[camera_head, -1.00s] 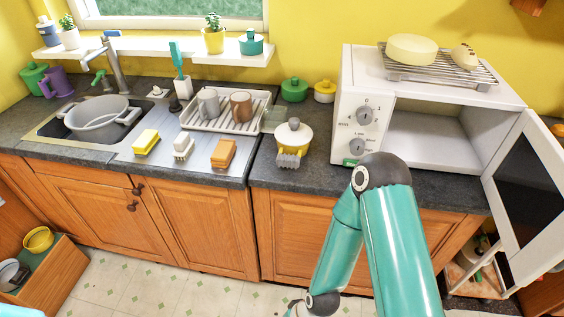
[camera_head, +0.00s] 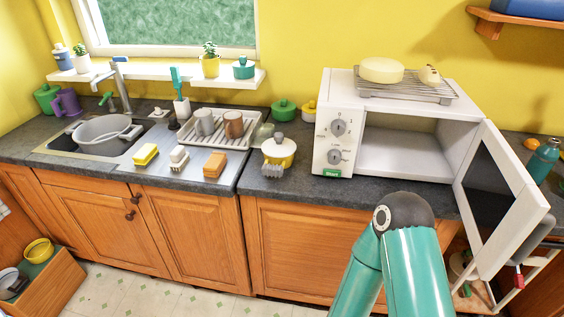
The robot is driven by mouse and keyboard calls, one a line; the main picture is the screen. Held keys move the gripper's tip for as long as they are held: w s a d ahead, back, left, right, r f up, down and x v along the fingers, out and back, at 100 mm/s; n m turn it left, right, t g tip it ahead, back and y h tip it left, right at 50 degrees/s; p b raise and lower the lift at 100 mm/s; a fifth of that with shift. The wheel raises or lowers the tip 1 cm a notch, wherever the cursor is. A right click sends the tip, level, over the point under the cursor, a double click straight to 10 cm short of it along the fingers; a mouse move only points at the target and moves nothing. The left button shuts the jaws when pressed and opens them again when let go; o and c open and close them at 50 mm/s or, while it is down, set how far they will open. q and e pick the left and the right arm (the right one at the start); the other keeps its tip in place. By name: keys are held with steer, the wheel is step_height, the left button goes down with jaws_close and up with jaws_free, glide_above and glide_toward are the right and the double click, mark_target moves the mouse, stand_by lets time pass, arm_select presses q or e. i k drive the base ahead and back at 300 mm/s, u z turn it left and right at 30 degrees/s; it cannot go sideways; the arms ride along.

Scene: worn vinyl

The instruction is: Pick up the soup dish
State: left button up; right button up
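No thing in view is plainly the soup dish. A yellow bowl (camera_head: 39,250) on a low wooden unit at the lower left is another rounded dish. A grey pan or colander (camera_head: 101,131) sits in the sink. My teal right arm rises from the bottom right in front of the counter. Its gripper is out of the picture. My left gripper is not in view either.
An open white microwave (camera_head: 405,140) stands on the counter, its door (camera_head: 500,205) swung out to the right. A dish rack (camera_head: 219,133) holds two mugs. A yellow sponge (camera_head: 146,153), a brush (camera_head: 179,157) and an orange block (camera_head: 215,163) lie before it.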

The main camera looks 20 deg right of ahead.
mark_target(273, 167)
steer(key=z, duration=0.05)
steer(key=i, duration=0.9)
steer(key=u, duration=0.1)
